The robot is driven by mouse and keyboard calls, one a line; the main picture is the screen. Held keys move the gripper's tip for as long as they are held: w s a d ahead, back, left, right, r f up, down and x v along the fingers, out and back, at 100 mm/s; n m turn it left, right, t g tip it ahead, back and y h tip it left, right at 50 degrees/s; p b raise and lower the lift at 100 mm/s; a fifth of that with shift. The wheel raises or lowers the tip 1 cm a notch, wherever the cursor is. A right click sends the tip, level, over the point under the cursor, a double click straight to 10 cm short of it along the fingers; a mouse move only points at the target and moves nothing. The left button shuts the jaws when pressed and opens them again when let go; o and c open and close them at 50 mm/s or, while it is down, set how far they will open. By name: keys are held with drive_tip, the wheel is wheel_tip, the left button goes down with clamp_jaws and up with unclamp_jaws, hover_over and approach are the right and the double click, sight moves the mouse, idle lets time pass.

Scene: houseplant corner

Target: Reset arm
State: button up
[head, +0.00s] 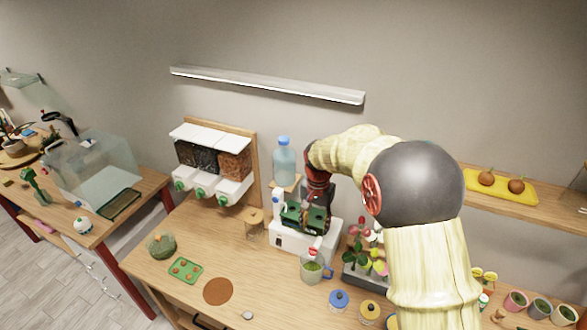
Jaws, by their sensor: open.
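My arm reaches in from the right in a cream sleeve, with a grey ball joint and a red wheel-like part. My gripper (304,222) is at the end, dark with green parts, pointing down. It is open and appears over or in front of a white machine (285,243) on the wooden table. I see nothing held in it. The fingertips are small in this view, and I cannot tell whether they touch the machine. My arm hides part of the back wall and the table's right side.
A water bottle (284,160) stands behind the gripper. A clear mug (313,267) with green contents and potted flowers (367,248) are close by. Dispensers (211,162) hang to the left. The table's front left holds a cork mat (218,291) and a green tray (185,270).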

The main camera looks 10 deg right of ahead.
drive_tip(key=s+r+n+t+b, duration=0.2)
drive_tip(key=s+b, duration=0.6)
drive_tip(key=s, duration=0.8)
drive_tip(key=s+r+n+t+b, duration=0.2)
drive_tip(key=s+n+b, duration=0.3)
drive_tip(key=s, duration=1.1)
drive_tip(key=t+b, duration=0.1)
drive_tip(key=b, duration=0.1)
drive_tip(key=shift+d+r+t+b, duration=0.15)
drive_tip(key=shift+d+t+b, duration=0.05)
drive_tip(key=shift+t+b, duration=0.15)
